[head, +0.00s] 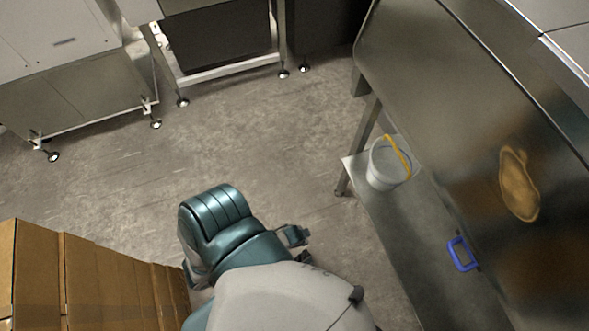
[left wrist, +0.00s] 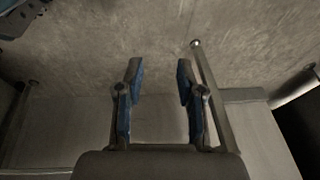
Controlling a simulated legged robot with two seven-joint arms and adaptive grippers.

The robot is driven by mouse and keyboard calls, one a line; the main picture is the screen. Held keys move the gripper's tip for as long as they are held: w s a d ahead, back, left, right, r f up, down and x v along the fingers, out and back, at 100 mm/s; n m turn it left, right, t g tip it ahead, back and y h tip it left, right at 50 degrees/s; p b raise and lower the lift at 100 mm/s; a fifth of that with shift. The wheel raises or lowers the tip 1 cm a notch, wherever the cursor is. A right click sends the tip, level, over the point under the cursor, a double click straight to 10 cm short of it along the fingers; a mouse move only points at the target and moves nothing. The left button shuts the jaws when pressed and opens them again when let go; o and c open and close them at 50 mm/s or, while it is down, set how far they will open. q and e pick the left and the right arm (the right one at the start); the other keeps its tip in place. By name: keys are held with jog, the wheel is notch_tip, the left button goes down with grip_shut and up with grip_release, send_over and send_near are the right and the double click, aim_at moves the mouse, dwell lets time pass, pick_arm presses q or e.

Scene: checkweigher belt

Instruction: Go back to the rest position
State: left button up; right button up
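My left gripper (left wrist: 160,85) shows in the left wrist view. Its two blue-padded fingers stand apart, with nothing between them. Beyond them are grey floor and a pale flat surface. I cannot pick out either gripper in the head view, and my right gripper shows in no view. Teal and light grey parts of my own body fill the lower middle of the head view.
A steel table (head: 430,110) runs down the right, with a white bucket (head: 384,168) on its lower shelf (head: 395,235). A blue handle-like object (head: 462,254) is near its edge. Cardboard boxes (head: 105,285) stand lower left. Floor (head: 260,140) between is clear; machines stand behind.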

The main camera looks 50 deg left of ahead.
pick_arm(q)
jog(key=s+f+n+g, duration=0.1)
jog(key=s+f+g, duration=0.1)
jog(key=s, duration=0.4)
jog(key=shift+s+d+f+p, duration=0.2)
jog(key=shift+d+f+p, duration=0.15)
jog(key=shift+f, duration=0.15)
jog(key=shift+d, duration=0.1)
dwell(0.4)
